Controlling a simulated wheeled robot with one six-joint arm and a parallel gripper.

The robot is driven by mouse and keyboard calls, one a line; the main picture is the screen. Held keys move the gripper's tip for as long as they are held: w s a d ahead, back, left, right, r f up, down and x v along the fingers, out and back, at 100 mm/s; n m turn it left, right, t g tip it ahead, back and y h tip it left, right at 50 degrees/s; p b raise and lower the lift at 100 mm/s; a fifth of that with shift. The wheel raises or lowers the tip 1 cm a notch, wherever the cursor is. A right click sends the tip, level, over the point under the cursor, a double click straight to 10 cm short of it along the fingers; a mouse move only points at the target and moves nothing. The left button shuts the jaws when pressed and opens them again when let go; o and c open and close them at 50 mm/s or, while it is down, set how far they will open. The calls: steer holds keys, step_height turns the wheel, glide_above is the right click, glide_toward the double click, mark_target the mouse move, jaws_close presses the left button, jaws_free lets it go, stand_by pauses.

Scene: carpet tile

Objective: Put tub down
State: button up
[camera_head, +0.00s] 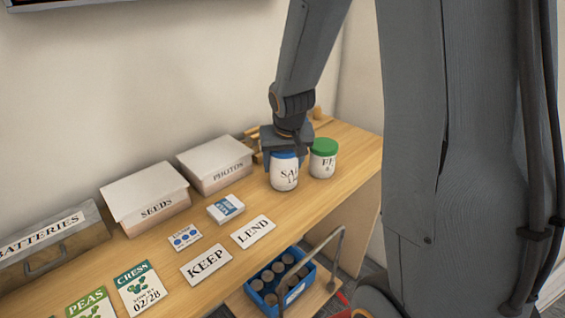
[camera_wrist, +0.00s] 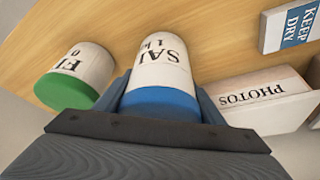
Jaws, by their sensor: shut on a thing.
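The tub is a white cylinder with a blue lid and a label starting "SAL" (camera_head: 285,177). It is upright at the right part of the wooden table, and I cannot tell whether its base touches the wood. My gripper (camera_head: 284,158) is shut on it from above and behind, with the fingers on either side near the lid. In the wrist view the tub (camera_wrist: 164,70) sits between the two fingers (camera_wrist: 162,100), its lid nearest the camera. The fingers' inner faces are mostly hidden.
A green-lidded tub (camera_head: 323,160) stands close on the right. Boxes marked PHOTOS (camera_head: 215,168) and SEEDS (camera_head: 147,200) stand at the back left. KEEP (camera_head: 207,264) and LEND (camera_head: 253,232) cards lie on the table (camera_head: 345,175). A blue crate (camera_head: 283,280) sits below.

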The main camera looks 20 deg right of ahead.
steer(key=o, duration=1.6)
steer(key=shift+f, duration=0.1)
steer(key=o, duration=0.3)
